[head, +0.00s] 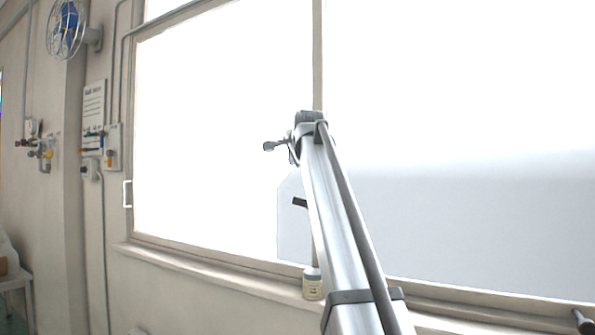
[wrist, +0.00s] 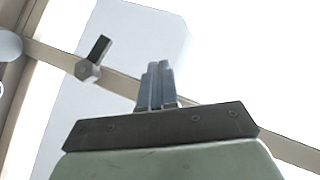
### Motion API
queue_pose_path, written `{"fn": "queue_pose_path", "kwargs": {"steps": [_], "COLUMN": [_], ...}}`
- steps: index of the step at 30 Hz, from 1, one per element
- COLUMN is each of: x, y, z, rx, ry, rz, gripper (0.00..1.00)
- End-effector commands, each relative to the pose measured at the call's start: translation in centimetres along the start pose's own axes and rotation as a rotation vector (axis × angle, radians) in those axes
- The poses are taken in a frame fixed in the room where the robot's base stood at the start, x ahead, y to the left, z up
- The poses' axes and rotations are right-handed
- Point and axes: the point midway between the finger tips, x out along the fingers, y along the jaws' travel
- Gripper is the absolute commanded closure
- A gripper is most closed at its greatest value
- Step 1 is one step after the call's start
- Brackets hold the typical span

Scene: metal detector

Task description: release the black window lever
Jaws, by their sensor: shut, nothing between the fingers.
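The black window lever (head: 299,202) shows as a short dark bar just left of my arm in the head view. In the wrist view the lever (wrist: 100,48) is a dark tilted handle on a grey hexagonal base, mounted on the window's beige frame bar. My gripper (wrist: 161,66) has its two grey fingers together and empty. In the wrist view the fingertips are to the right of the lever, with a visible gap between them. In the head view my arm covers part of the frame, and the fingers cannot be made out clearly.
A cream jar (head: 313,285) stands on the window sill (head: 215,273), close to my arm. A blue fan (head: 68,28) and valves with pipes (head: 40,148) are on the left wall. A small dark object (head: 583,322) is at the lower right. The large panes are bright and plain.

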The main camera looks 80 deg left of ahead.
Motion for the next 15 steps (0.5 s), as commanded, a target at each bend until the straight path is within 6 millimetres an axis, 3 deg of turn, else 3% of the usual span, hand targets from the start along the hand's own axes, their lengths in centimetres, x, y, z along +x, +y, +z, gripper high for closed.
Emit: {"fn": "queue_pose_path", "kwargs": {"steps": [6,15], "x": [-1.31,-1.47], "y": [-0.85,-0.97], "z": [0.29,0.34], "rx": [0.000,0.000], "ry": [0.001,0.000], "rz": [0.000,0.000], "gripper": [1.00,1.00]}}
